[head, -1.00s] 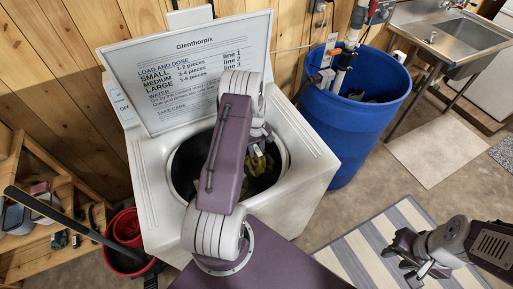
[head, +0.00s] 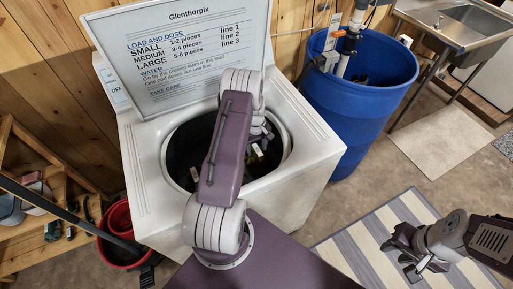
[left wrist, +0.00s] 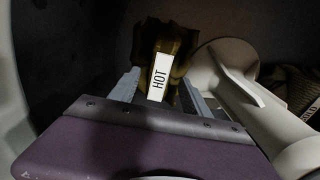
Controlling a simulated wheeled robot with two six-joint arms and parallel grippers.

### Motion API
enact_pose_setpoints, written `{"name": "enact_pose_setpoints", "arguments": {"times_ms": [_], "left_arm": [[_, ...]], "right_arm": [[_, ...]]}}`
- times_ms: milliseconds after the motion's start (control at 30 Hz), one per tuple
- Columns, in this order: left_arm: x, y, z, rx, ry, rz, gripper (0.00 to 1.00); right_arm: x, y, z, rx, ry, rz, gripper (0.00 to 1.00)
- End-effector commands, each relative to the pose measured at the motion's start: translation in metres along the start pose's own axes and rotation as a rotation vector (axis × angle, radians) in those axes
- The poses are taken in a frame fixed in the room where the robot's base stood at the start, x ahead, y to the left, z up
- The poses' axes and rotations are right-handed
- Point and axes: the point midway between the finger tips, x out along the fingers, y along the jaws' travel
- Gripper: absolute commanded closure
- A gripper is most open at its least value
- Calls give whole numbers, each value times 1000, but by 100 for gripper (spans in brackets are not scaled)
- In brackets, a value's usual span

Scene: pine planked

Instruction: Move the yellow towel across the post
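The yellow towel (left wrist: 177,47), dark olive in the shade, sits inside the washer drum in the left wrist view. It carries a white tag (left wrist: 160,77) reading HOT. My left gripper (left wrist: 162,82) has its fingers on either side of the bunched towel, which fills the gap between them. In the head view my left gripper (head: 258,148) is low in the drum, partly hidden by my arm. The pale post (left wrist: 237,80) rises at an angle just right of the gripper in the left wrist view. My right gripper (head: 408,262) is open and empty over the striped rug.
The white washer (head: 155,205) has its lid (head: 185,60) raised behind the drum opening. A dark patterned cloth (left wrist: 292,85) lies beyond the post.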

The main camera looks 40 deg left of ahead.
Motion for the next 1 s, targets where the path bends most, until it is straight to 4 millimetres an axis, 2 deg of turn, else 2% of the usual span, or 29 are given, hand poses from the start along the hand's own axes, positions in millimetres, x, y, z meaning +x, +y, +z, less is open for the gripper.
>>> {"name": "enact_pose_setpoints", "arguments": {"times_ms": [167,233,500,600,733,1000], "left_arm": [[0,0,0,0,-1,0,44],[-7,0,0,0,1,1,44],[-64,1,-1,-1,3,2,44],[-80,0,-1,-1,2,1,44],[-90,0,0,-1,0,0,44],[-90,0,0,0,-1,-1,44]], "right_arm": [[0,0,0,0,0,0,65],[0,0,0,0,0,0,65],[-1,0,0,0,0,0,65],[-1,0,0,0,0,0,65],[-1,0,0,0,0,0,65],[-1,0,0,0,0,0,65]]}}
